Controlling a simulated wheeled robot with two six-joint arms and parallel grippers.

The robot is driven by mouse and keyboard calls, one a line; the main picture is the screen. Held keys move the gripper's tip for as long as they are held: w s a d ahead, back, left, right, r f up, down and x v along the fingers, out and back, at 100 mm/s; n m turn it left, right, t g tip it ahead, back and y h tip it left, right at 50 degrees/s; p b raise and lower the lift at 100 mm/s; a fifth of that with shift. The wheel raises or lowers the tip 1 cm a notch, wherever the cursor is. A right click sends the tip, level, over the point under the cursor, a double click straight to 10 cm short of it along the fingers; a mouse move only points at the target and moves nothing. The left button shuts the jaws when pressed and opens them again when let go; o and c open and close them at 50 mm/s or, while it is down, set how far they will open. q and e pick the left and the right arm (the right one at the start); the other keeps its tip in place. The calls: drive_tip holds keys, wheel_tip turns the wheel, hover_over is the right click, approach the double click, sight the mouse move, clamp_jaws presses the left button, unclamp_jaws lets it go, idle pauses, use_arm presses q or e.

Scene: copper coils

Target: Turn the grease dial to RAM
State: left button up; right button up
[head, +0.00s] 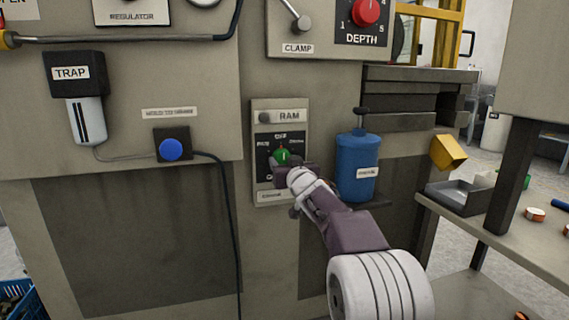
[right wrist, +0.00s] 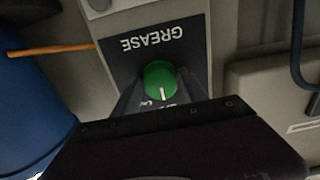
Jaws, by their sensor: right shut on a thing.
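In the right wrist view the dial (right wrist: 159,79) shows beneath an upside-down GREASE label (right wrist: 152,44). Position words around the dial are too small or partly hidden to read surely. My left gripper is not in view.
A blue canister (head: 357,168) stands close to the right of the dial panel. A black hose (head: 228,200) and blue knob (head: 171,150) are to the left. The CLAMP lever (head: 300,20) and red DEPTH knob (head: 366,11) are above. A bench (head: 480,215) stands at right.

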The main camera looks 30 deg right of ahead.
drive_tip(key=shift+n, duration=0.3)
drive_tip(key=n, duration=0.5)
drive_tip(key=shift+d, duration=0.1)
drive_tip(key=n+b, duration=0.1)
drive_tip(key=n, duration=0.5)
idle(0.6)
drive_tip(key=o, duration=1.3)
drive_tip(key=shift+o, duration=0.2)
drive_tip(key=shift+s+r, duration=0.1)
drive_tip(key=shift+s, duration=0.05)
